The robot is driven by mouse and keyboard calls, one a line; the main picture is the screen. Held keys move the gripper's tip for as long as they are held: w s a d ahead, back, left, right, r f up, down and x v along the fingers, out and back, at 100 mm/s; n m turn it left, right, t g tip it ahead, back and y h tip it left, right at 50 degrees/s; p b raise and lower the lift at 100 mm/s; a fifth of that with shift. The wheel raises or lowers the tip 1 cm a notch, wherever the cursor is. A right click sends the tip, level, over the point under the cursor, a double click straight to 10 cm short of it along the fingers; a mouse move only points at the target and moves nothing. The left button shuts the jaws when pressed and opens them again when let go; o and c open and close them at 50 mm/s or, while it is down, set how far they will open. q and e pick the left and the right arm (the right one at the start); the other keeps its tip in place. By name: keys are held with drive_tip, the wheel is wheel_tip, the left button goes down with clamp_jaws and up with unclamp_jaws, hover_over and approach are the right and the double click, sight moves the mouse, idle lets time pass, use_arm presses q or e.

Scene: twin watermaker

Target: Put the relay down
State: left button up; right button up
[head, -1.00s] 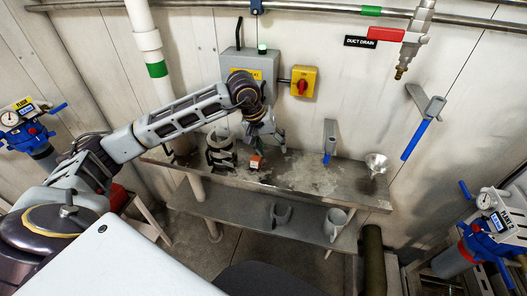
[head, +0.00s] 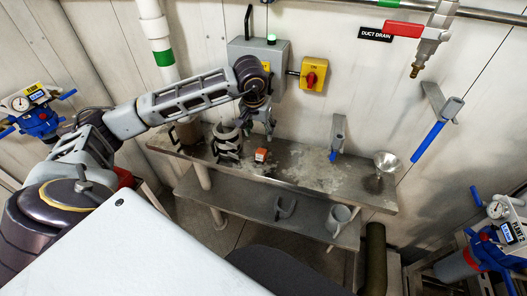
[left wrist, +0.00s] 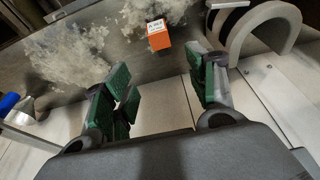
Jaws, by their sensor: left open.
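The relay (head: 262,155), a small orange block with a white label face, rests on the metal bench top (head: 310,172). It also shows in the left wrist view (left wrist: 158,40), beyond the fingertips and apart from them. My left gripper (head: 262,128) is open and empty, above and behind the relay in the head view. In the left wrist view its green-padded fingers (left wrist: 162,88) are spread wide with nothing between them. My right gripper is not in view.
A funnel (head: 386,162) is at the bench's right end, and a blue-tipped wall handle (head: 335,140) is behind. A grey box (head: 268,62) and yellow switch (head: 313,75) are on the wall.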

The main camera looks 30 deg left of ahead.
use_arm(q)
hover_over(262, 150)
drive_tip(key=s, duration=0.2)
drive_tip(key=f, duration=0.6)
drive_tip(key=shift+w+d+f+p, duration=0.1)
drive_tip(key=shift+w+d+p, duration=0.15)
drive_tip(key=shift+d+p, duration=0.1)
drive_tip(key=shift+w+f, duration=0.15)
drive_tip(key=shift+f, duration=0.5)
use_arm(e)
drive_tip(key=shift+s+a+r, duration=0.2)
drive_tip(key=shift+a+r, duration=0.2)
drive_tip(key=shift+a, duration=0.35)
use_arm(q)
drive_tip(key=shift+f, duration=0.15)
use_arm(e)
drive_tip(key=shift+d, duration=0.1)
use_arm(q)
drive_tip(key=shift+p+x, duration=0.45)
drive_tip(key=shift+x, duration=0.5)
drive_tip(key=shift+p+x, duration=0.3)
drive_tip(key=shift+x, duration=1.2)
drive_tip(key=shift+a, duration=0.15)
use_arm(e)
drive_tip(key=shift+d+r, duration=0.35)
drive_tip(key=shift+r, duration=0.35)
use_arm(q)
drive_tip(key=shift+c, duration=0.2)
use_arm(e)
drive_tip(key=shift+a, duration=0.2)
